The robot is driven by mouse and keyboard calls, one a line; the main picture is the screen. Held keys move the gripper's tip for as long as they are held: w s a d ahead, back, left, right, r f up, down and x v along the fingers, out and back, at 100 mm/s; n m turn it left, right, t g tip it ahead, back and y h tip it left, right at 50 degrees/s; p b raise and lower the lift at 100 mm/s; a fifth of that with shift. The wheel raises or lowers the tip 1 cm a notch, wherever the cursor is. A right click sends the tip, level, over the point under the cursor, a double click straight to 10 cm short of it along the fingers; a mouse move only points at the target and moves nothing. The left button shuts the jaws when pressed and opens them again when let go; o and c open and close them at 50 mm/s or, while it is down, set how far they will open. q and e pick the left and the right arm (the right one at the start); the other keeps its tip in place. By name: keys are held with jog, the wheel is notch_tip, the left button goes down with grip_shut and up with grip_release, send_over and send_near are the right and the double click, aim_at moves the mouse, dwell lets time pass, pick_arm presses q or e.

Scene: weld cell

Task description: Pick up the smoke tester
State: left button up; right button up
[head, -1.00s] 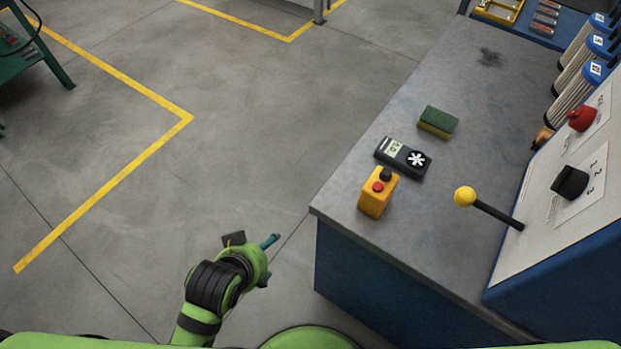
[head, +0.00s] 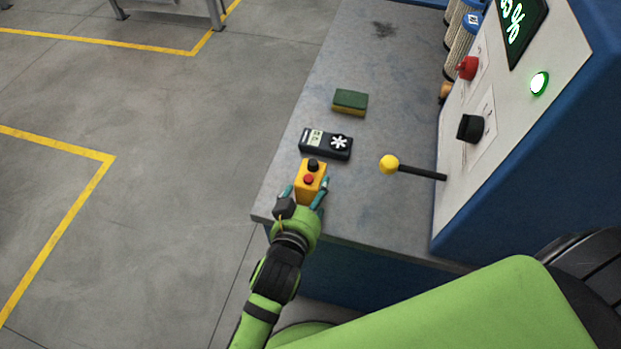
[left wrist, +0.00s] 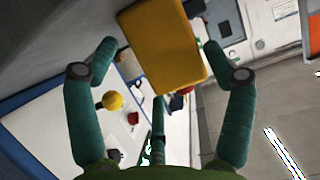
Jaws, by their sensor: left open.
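The smoke tester appears to be the small yellow box (head: 310,186) with a red button and a black knob, upright near the left front corner of the bench. In the left wrist view the yellow box (left wrist: 163,45) shows large, partly cut off by the top edge. My left gripper (head: 307,188) is open, with its teal fingers either side of the lower part of the box. In the left wrist view gaps show between the box and both fingertips. The palm hides the box's base in the head view. My right gripper is not in view.
A black handheld meter (head: 326,144) lies just behind the box, with a green and yellow sponge (head: 350,102) farther back. A yellow-knobbed lever (head: 389,165) juts from the control panel (head: 490,130) on the right. The bench top (head: 375,215) between is clear.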

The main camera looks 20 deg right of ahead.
pick_arm(q)
jog(key=shift+x, duration=1.5)
jog(key=shift+a, duration=0.1)
jog(key=c, duration=1.1)
jog(key=shift+r, duration=0.15)
jog(key=shift+c, duration=1.2)
